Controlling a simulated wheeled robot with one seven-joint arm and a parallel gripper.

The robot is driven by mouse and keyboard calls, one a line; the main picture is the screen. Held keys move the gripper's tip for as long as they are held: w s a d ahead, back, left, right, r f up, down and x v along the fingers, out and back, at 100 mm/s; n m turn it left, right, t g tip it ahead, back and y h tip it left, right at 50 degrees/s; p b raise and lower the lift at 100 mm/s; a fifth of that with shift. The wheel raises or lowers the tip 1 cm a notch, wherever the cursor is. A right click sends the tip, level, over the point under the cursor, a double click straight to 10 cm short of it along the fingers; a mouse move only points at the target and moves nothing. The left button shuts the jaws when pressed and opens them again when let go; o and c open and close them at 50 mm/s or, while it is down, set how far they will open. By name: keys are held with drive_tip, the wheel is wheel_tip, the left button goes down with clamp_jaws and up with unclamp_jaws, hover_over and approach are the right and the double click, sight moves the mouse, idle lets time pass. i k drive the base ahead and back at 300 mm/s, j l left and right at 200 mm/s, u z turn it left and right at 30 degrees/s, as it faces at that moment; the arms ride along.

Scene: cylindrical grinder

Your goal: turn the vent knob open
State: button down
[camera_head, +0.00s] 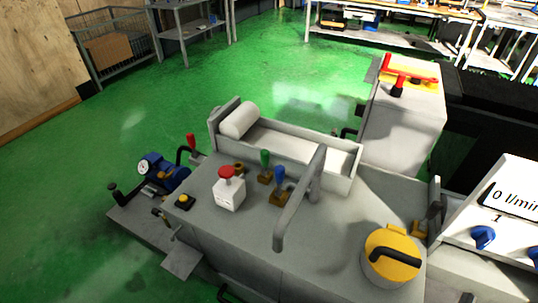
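No label naming a vent knob is readable, so I cannot tell which control it is. A white panel (510,190) at the right edge reads "0 l/min" and carries a blue knob (482,237); a second blue knob (534,254) is cut off by the picture edge. A green-topped lever (265,158) and a blue-topped lever (279,174) stand upright on the grey machine top (330,240). A red-handled valve (191,142) is at the machine's left, near a blue pump with a round gauge (146,167). My gripper is not in view.
A red mushroom button on a white box (229,193), a grey arched bar (300,200) and a yellow cap with a black handle (393,258) rise from the machine top. Green floor (130,125) is free at the left and behind. Workbenches (400,40) stand at the back.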

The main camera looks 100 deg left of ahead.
sight(161, 175)
drive_tip(key=u, duration=3.75)
drive_tip(key=i, duration=0.2)
drive_tip(key=i+j+z, duration=0.25)
drive_tip(key=i+j, duration=0.15)
drive_tip(key=j, duration=0.2)
drive_tip(key=i+j+z, duration=0.2)
drive_tip(key=i+j, duration=0.2)
drive_tip(key=j, duration=0.25)
drive_tip(key=i+j+z, duration=0.15)
drive_tip(key=j, duration=0.2)
drive_tip(key=i+j+z, duration=0.1)
drive_tip(key=j, duration=0.25)
drive_tip(key=i+j+z, duration=0.15)
drive_tip(key=j, duration=0.25)
